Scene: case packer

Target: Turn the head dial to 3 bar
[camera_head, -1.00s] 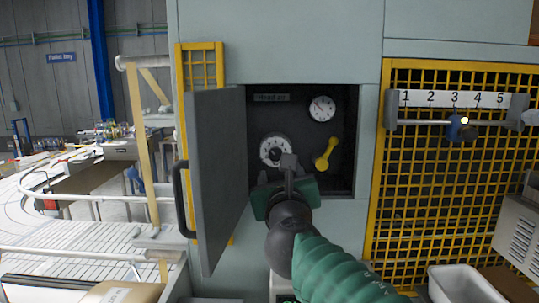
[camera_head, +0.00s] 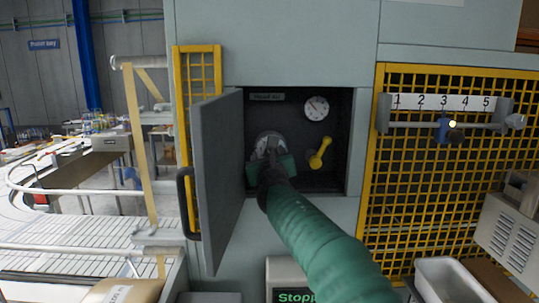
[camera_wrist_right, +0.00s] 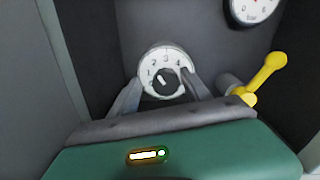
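The head dial (camera_head: 268,142) is a white numbered disc on the back wall of the open recess. In the right wrist view the dial (camera_wrist_right: 152,61) shows numbers around a dark centre knob (camera_wrist_right: 166,82) with a pale pointer mark. My right gripper (camera_head: 272,152) is inside the recess and covers the dial's lower part in the head view. In the right wrist view its fingers (camera_wrist_right: 162,88) are apart, one on each side of the knob. I cannot tell whether they touch it. A round white gauge (camera_head: 316,108) sits above right of the dial. My left gripper is not in view.
A yellow lever (camera_head: 321,153) is close to the right of my right gripper. The grey cabinet door (camera_head: 220,180) stands open on the left. A yellow mesh guard (camera_head: 415,185) with a numbered rail (camera_head: 440,103) is on the right.

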